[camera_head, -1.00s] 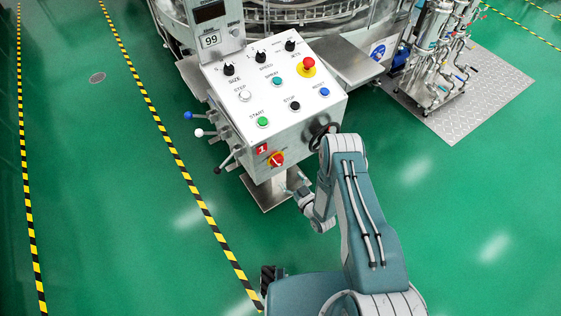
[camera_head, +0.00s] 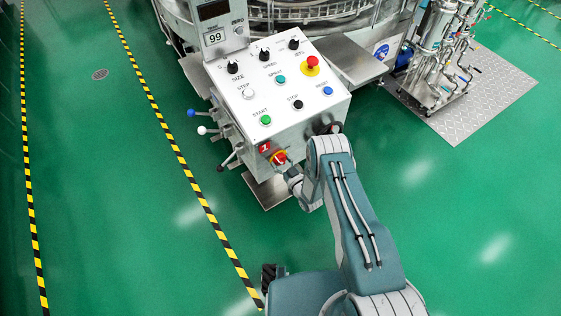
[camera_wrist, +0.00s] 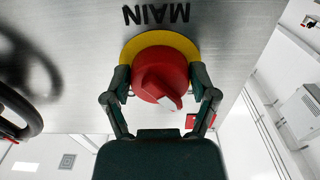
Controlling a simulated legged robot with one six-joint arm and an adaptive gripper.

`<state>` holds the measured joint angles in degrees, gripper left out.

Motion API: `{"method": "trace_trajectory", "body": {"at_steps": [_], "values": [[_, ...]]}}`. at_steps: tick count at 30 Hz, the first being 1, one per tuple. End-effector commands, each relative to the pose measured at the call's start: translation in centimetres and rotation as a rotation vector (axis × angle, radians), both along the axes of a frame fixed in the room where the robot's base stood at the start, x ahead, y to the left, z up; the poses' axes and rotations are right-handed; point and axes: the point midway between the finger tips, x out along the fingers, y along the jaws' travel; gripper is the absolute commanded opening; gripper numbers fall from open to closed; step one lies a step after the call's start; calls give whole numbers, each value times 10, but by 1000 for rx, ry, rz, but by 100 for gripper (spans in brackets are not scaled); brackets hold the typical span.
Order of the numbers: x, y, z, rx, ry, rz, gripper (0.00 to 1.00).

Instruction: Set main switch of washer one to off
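The main switch (camera_head: 279,158) is a red rotary knob on a yellow round plate, low on the front face of the washer's control box (camera_head: 310,110). In the wrist view the knob (camera_wrist: 162,75) appears large, under upside-down letters reading MAIN, with a pale pointer mark at its lower right. My gripper (camera_wrist: 162,82) has one finger on each side of the knob. The fingers are spread and a narrow gap seems to show on each side; contact is unclear. In the head view my gripper (camera_head: 291,171) is at the switch, partly hidden by my arm.
A black handwheel (camera_head: 330,128) is right of the switch, close to my arm; it also shows in the wrist view (camera_wrist: 22,105). Levers with blue, white and dark knobs (camera_head: 202,130) stick out left. A small red label (camera_head: 265,147) sits beside the switch.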

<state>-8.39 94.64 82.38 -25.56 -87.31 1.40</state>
Motion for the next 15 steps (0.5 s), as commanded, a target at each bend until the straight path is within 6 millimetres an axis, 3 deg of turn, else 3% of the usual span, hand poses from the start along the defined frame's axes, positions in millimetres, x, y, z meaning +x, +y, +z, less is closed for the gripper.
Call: {"method": "trace_trajectory", "body": {"at_steps": [15], "values": [[1,1,1,-125,-88,2,27]]}}
